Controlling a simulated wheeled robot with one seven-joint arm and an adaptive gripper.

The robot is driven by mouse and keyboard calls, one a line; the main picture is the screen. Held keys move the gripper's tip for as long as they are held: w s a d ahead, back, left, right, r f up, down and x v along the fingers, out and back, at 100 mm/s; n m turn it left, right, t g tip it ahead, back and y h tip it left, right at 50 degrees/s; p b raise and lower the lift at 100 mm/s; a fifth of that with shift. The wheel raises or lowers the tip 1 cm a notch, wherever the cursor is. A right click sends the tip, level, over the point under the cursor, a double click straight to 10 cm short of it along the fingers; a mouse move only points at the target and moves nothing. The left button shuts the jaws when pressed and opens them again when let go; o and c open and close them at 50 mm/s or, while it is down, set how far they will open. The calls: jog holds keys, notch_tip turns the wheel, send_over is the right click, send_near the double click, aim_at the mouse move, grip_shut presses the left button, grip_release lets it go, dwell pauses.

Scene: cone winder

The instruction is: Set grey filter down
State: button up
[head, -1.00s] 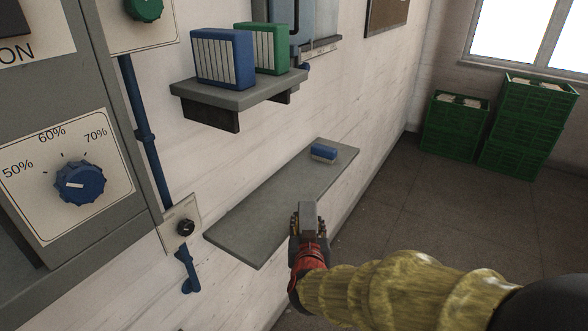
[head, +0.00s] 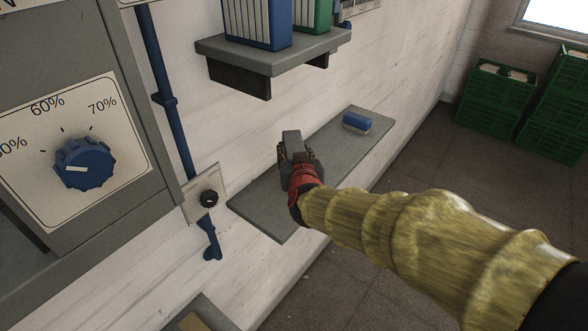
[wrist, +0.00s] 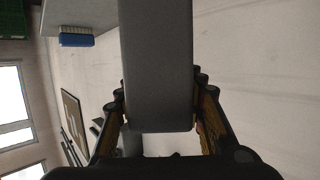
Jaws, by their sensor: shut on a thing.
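The grey filter (head: 292,144) is a plain grey block held in my gripper (head: 297,157). In the wrist view the grey filter (wrist: 156,70) fills the middle, with a finger of my gripper (wrist: 160,118) closed on each side. In the head view my gripper and the filter appear over the lower grey shelf (head: 262,208) on the wall. I cannot tell the exact gap between filter and shelf.
A blue brush-like block (head: 356,122) lies at the shelf's far end; the shelf's near part is bare. An upper shelf (head: 270,52) carries a blue filter (head: 257,22) and a green filter (head: 312,14). Green crates (head: 497,95) stand far right.

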jog(key=w+f, duration=0.1)
jog(key=f, duration=0.1)
jog(key=w+f+b, duration=0.1)
jog(key=w+f, duration=0.1)
jog(key=shift+w+a, duration=0.1)
jog(key=shift+a, duration=0.05)
jog(key=shift+w+f+b, duration=0.15)
jog(key=shift+f+b, duration=0.1)
jog(key=shift+f, duration=0.65)
jog(key=shift+w+f+b, duration=0.1)
jog(key=shift+f+b, duration=0.1)
jog(key=shift+f, duration=0.65)
jog(key=shift+f, duration=0.2)
jog(key=o, duration=1.3)
jog(key=shift+r, duration=0.1)
jog(key=shift+s+r, duration=0.15)
jog(key=p+v, duration=0.2)
jog(key=v, duration=0.9)
jog(key=shift+s, duration=0.4)
